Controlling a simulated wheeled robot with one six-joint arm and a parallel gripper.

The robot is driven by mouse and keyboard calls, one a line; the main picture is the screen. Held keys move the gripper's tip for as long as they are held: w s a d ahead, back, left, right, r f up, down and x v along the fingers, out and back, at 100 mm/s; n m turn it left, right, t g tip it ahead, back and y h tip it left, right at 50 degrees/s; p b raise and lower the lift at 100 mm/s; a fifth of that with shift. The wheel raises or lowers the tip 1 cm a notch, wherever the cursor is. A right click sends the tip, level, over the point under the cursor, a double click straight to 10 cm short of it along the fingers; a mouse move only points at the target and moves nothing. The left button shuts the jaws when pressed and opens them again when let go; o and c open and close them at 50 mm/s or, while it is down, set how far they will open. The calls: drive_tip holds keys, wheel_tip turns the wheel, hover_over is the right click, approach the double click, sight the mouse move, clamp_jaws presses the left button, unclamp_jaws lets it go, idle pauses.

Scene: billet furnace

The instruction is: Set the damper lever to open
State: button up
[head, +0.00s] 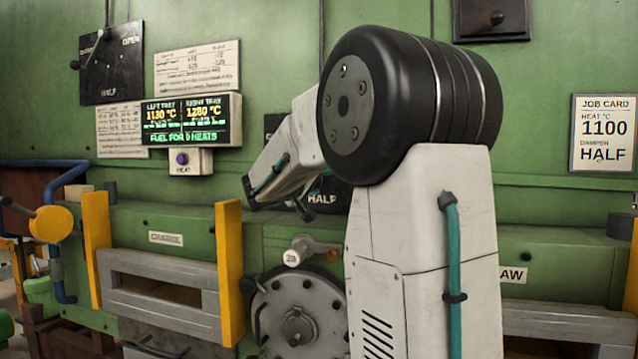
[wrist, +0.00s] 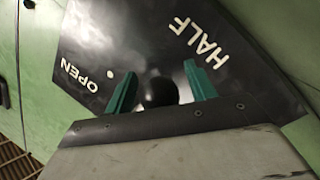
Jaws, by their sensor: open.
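In the wrist view a black dial plate (wrist: 110,45) carries the words OPEN at left and HALF at upper right. A round black knob (wrist: 160,93) shows between the two teal fingers of my gripper (wrist: 160,72). The fingers are apart, one on each side of the knob; I cannot tell whether either touches it. The lever's shaft is mostly hidden, so its setting is unclear. In the head view this plate (head: 322,200) is mostly hidden behind my arm, with HALF showing. My fingers are not clear there.
Another black plate (head: 112,62) marked OPEN and HALF, with a lever, is at upper left. Below it are a lit display (head: 190,120) and a HEAT button (head: 182,159). A job card (head: 603,133) at right reads damper HALF. Yellow posts (head: 230,270) flank the charge door.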

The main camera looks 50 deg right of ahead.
clamp_jaws()
drive_tip(key=s+d+r+n+t+h, duration=0.1)
drive_tip(key=s+d+r+n, duration=0.3)
drive_tip(key=s+n, duration=0.4)
drive_tip(key=shift+s+n+t+h, duration=0.3)
drive_tip(key=shift+s+n+h, duration=0.15)
drive_tip(key=shift+s, duration=0.3)
drive_tip(key=shift+r, duration=0.15)
unclamp_jaws()
drive_tip(key=shift+s, duration=0.1)
drive_tip(key=shift+a, duration=0.1)
